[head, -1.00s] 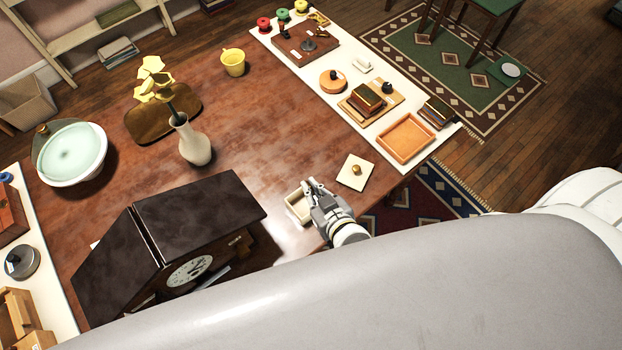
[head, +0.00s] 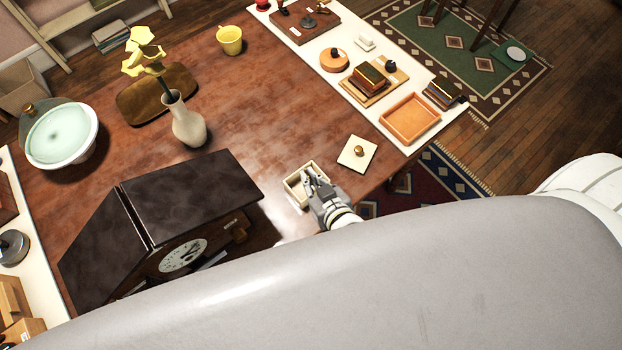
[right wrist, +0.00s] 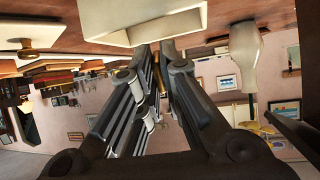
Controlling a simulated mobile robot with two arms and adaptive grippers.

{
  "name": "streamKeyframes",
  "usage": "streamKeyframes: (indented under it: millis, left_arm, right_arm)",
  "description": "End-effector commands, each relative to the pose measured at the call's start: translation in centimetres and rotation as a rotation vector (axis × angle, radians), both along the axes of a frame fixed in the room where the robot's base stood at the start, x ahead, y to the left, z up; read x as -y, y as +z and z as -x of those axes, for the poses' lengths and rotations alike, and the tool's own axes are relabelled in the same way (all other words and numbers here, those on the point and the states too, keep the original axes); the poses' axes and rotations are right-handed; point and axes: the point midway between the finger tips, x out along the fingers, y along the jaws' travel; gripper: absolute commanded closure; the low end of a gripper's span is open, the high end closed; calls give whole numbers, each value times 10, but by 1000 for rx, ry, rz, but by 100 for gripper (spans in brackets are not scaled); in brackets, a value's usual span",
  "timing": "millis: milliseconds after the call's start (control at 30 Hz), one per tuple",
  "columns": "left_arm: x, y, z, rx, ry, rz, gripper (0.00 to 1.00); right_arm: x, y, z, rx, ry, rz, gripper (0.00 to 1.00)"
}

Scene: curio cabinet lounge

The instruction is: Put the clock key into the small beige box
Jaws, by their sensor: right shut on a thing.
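The small beige box (head: 291,188) stands open on the brown table, right of the dark clock (head: 180,212). Its square lid with a round knob (head: 357,152) lies apart to its right. My right gripper (head: 309,177) is at the box, its fingertips over the opening and right side. In the right wrist view the box (right wrist: 150,22) is just beyond the fingertips (right wrist: 157,52). My left gripper is out of view.
An orange tray (head: 410,119) is at the right. The table's middle is clear.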

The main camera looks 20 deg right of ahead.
Motion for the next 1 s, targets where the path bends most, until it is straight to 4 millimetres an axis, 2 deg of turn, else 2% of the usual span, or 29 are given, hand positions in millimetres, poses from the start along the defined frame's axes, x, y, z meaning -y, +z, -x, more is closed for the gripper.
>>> streamKeyframes:
  millis: [133, 167, 333, 733, 867, 1000]
  left_arm:
    - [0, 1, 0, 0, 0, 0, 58]
    - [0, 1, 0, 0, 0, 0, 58]
    - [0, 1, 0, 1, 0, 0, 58]
    - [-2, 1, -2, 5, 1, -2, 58]
    - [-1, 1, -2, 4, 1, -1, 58]
    - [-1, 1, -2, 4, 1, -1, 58]
  right_arm:
    - [0, 1, 0, 0, 0, 0, 100]
    - [0, 1, 0, 0, 0, 0, 90]
    - [0, 1, 0, 0, 0, 0, 68]
    - [1, 3, 4, -1, 0, 0, 68]
    - [3, 10, 19, -2, 0, -1, 68]
    - [6, 22, 43, -3, 0, 0, 68]
